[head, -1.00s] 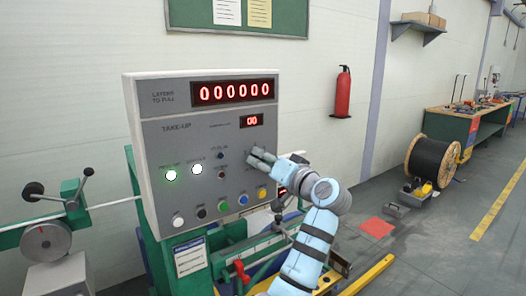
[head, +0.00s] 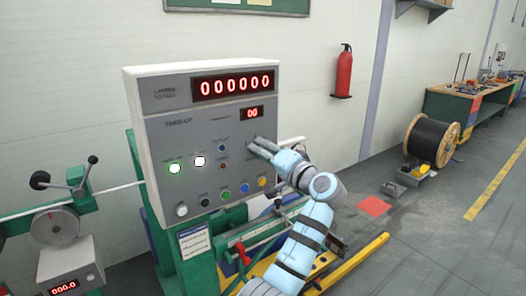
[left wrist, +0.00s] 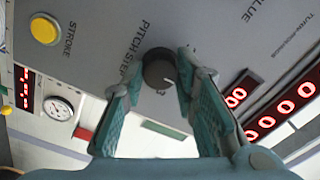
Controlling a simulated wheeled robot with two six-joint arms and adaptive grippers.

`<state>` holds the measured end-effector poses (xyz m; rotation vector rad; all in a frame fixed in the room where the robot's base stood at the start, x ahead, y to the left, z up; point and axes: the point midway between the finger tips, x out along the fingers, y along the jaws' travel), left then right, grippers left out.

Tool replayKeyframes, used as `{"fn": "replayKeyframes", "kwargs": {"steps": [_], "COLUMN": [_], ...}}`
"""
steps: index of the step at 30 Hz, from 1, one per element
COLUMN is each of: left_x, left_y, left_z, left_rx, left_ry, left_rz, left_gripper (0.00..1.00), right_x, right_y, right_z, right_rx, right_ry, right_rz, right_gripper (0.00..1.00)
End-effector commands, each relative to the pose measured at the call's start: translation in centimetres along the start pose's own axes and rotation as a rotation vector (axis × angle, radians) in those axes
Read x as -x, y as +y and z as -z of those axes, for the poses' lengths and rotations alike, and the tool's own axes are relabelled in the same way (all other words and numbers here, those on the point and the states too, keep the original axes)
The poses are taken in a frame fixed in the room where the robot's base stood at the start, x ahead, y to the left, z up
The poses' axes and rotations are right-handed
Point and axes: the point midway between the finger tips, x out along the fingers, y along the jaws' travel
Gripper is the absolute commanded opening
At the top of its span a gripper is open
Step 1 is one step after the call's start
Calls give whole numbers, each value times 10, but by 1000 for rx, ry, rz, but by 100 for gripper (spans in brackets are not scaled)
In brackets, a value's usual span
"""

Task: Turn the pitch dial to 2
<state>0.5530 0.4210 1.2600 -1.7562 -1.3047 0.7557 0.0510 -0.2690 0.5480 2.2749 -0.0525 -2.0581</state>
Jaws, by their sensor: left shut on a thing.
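The grey take-up panel (head: 150,124) stands upright in the head view. My left gripper (head: 255,148) is at its right side, below the small red display, and its fingertips hide the dial there. In the left wrist view the round dark pitch dial (left wrist: 158,68) sits on the panel beside the words "PITCH STEP". A pale mark shows on its lower right side. The two teal fingers of the left gripper (left wrist: 160,75) are closed on the dial from either side. The number the dial points to cannot be read. My right gripper is not in view.
A yellow button (left wrist: 45,29) marked "STROKE" is near the dial. A large red display (head: 233,85) reads 000000. A cable reel (head: 430,147) stands farther right.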

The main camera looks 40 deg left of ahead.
Motion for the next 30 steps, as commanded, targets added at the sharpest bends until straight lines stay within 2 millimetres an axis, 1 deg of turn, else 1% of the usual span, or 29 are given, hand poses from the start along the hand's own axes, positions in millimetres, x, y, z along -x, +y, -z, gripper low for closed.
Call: {"fn": "replayKeyframes", "kwargs": {"steps": [4,5,6,8,9,17,20,23,27,30], "left_x": [0,0,0,0,0,0,7,26,66,92], "left_y": [0,-1,-1,0,0,0,0,1,1,1], "left_z": [0,0,0,0,0,0,1,1,1,0], "left_rx": [2,2,2,2,2,2,2,4,4,2], "left_ry": [2,2,2,2,1,1,2,3,3,2], "left_rz": [1,1,1,1,1,0,-1,-3,-6,-5], "left_gripper": [0,28,35,44,47,47,47,47,47,47], "right_x": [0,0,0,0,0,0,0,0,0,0], "right_y": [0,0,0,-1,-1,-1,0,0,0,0], "right_z": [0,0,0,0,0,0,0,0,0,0], "right_rx": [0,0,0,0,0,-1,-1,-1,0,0], "right_ry": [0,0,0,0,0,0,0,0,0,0], "right_rz": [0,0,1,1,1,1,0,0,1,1], "right_gripper": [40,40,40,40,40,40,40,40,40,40]}}
